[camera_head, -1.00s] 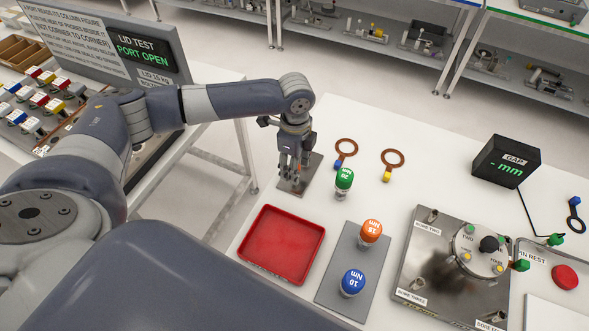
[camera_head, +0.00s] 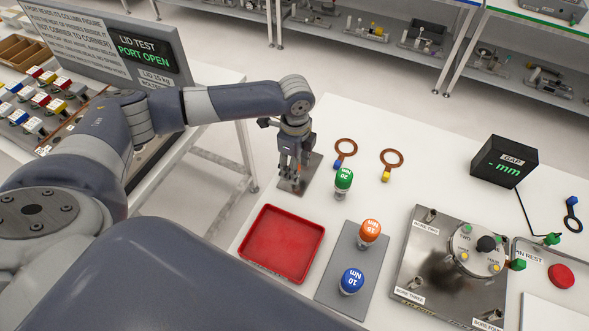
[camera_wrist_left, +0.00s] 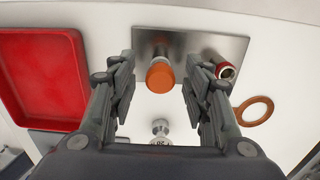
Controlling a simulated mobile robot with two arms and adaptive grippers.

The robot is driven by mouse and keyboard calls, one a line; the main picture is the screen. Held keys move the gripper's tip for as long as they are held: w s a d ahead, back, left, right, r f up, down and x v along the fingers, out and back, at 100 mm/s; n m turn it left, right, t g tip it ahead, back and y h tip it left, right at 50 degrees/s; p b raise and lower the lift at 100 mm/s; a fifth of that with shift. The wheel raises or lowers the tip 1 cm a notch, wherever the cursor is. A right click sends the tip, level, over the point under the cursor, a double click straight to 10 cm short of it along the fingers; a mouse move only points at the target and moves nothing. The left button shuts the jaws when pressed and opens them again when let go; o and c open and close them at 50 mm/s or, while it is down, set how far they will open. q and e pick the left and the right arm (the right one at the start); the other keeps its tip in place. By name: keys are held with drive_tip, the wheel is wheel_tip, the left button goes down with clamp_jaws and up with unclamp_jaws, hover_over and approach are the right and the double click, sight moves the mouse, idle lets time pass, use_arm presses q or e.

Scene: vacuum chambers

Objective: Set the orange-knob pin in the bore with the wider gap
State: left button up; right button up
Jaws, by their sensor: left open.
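The orange-knob pin (camera_wrist_left: 160,77) stands on a small steel plate (camera_wrist_left: 200,50) in the left wrist view, between my open left fingers with space on both sides. In the head view my left gripper (camera_head: 291,173) points down over that plate (camera_head: 311,175) and mostly hides the pin. It also shows in the left wrist view (camera_wrist_left: 160,95). A red-collared piece (camera_wrist_left: 227,70) stands beside the right finger. The bore block (camera_head: 437,265) has labels for bores two, three and four and a round dial (camera_head: 477,252). The gap meter (camera_head: 504,161) reads "- mm". My right gripper is out of view.
A red tray (camera_head: 281,243) lies in front. Orange-capped (camera_head: 369,231) and blue-capped (camera_head: 352,281) tools stand on a grey base. The pin rest tray (camera_head: 530,262) lies right of the bore block.

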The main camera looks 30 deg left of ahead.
use_arm(q)
drive_tip(key=shift+c, duration=0.2)
clamp_jaws()
drive_tip(key=shift+r+p, duration=0.15)
drive_tip(key=shift+p, duration=0.15)
drive_tip(key=shift+r+p, duration=1.95)
drive_tip(key=shift+p, duration=0.4)
drive_tip(key=shift+r+p, duration=0.9)
drive_tip(key=shift+r, duration=0.05)
